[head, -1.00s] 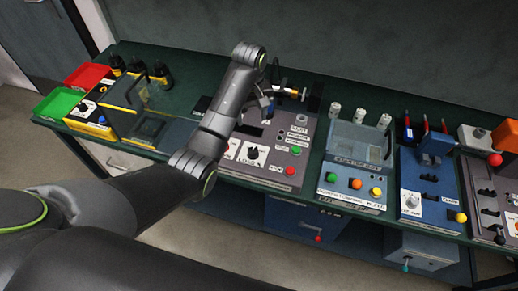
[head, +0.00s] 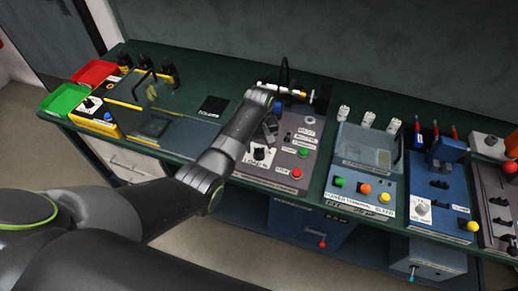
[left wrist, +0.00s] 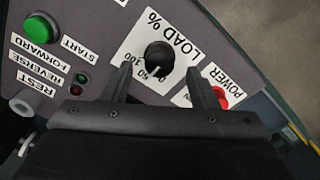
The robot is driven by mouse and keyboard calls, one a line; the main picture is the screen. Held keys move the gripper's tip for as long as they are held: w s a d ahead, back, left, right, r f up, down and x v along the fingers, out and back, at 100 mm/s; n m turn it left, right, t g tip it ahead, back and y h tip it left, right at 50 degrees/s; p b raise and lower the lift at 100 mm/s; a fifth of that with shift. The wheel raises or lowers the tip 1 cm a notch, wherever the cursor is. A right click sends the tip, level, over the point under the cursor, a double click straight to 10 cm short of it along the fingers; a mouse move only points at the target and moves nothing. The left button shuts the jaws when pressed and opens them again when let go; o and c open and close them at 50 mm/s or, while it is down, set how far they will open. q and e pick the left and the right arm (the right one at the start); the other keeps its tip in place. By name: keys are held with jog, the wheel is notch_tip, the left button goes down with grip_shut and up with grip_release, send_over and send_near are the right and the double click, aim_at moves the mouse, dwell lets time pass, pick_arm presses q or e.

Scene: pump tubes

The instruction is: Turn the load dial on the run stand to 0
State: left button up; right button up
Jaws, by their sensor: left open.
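The grey run stand (head: 275,168) stands on the green bench, mid-picture in the head view. Its black load dial (head: 259,154) sits on a white label near the front. In the left wrist view the round dial (left wrist: 158,58) is seen close up, upside down, under "LOAD %" with a 0–50–100 scale. I cannot clearly read its setting. My left gripper (left wrist: 160,74) is open and empty, its two fingers to either side of the dial's lower edge in that view; contact cannot be told. In the head view the left gripper (head: 271,128) is partly hidden by my arm. My right gripper is not in view.
The green start button (left wrist: 40,28) and red power button (left wrist: 217,98) flank the dial. A tube assembly (head: 284,90) lies at the stand's back. A grey-blue clear-lidded machine (head: 361,175) stands to the right, a yellow-framed clear box (head: 150,118) to the left.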

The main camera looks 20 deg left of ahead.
aim_at(259, 151)
pick_arm(q)
jog(key=shift+f, duration=1.6)
jog(key=shift+c, duration=0.4)
jog(key=c, duration=0.9)
jog(key=shift+r, duration=0.1)
jog(key=n+p, duration=0.2)
jog(key=n, duration=0.1)
jog(key=shift+r, duration=0.1)
jog(key=n+p, duration=0.1)
jog(key=n, duration=0.2)
jog(key=shift+n, duration=0.3)
jog(key=shift+w+n+p, duration=0.1)
jog(key=shift+n+p, duration=0.45)
jog(key=shift+n, duration=0.55)
